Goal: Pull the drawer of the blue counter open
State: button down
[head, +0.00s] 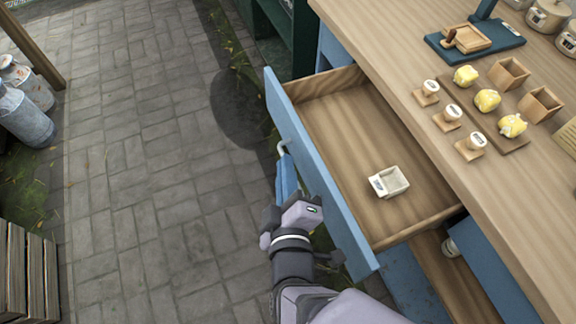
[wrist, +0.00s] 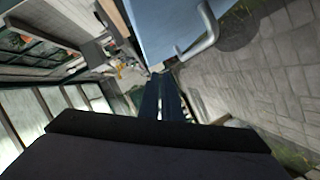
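The blue counter (head: 400,282) stands at the right in the head view. Its drawer (head: 330,130) is pulled well out, with its wooden inside showing and a small white labelled box (head: 389,181) in it. The pale bar handle (head: 282,147) is on the blue drawer front; it also shows in the wrist view (wrist: 207,38). My gripper (head: 284,160) is outside the drawer front, close by the handle. In the wrist view its blue fingers (wrist: 161,80) lie together, and the handle is beside their tips, not between them. Whether they touch it I cannot tell.
The countertop (head: 400,55) holds stamps (head: 451,116), yellow lumps (head: 487,100), small wooden boxes (head: 540,104) and a blue board (head: 475,42). Metal churns (head: 25,115) stand at the far left and a slatted crate (head: 28,275) at lower left. The paved floor (head: 150,170) left of the drawer is clear.

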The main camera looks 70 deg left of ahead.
notch_tip(320, 180, up, 12)
jog(key=m+g+h+p, duration=0.5)
jog(key=g+h+p, duration=0.3)
jog(key=p, duration=0.1)
send_over(326, 149)
jog(key=s+d, duration=0.1)
jog(key=s, duration=0.2)
jog(key=f, duration=0.1)
jog(key=w+d+r+m+g+h+p, duration=0.1)
jog(key=w+d+m+g+h+p, duration=0.15)
jog(key=w+d, duration=0.4)
jog(key=shift+n+y, duration=0.25)
jog(key=shift+n, duration=0.2)
jog(key=shift+s+a+f+p, duration=0.15)
jog(key=shift+s+a+f, duration=0.7)
jog(key=shift+f, duration=2.25)
jog(key=shift+s+a+f+p, duration=0.2)
jog(key=shift+s+a+f, duration=0.6)
jog(key=shift+f, duration=2.3)
jog(key=shift+s+a+f+p, duration=0.15)
jog(key=shift+s+a+f, duration=0.25)
jog(key=shift+s+f, duration=1.8)
jog(key=shift+w+f, duration=0.85)
jog(key=shift+f, duration=0.05)
